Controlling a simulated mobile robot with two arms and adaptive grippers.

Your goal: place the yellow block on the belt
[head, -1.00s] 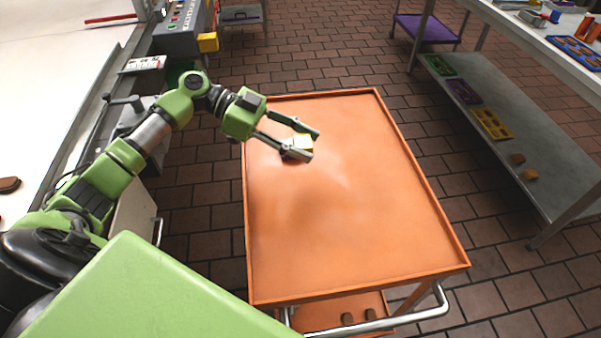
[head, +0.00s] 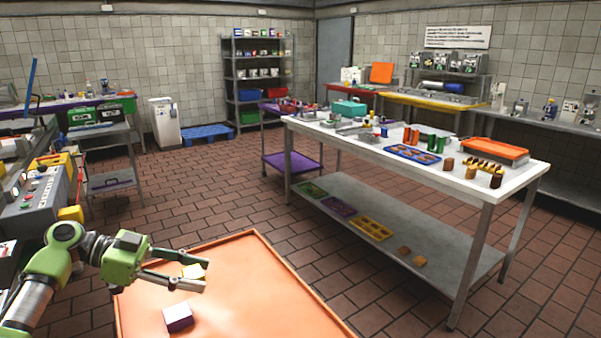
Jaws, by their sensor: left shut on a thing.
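My left gripper (head: 197,274) is at the lower left, above the orange cart top (head: 262,300). The belt is not clearly in view; only a machine with a control panel (head: 32,205) shows at the left edge. My right gripper is not in view.
A long white table (head: 345,140) with trays and jars stands to the right. Brick-coloured floor (head: 215,195) is free between them.

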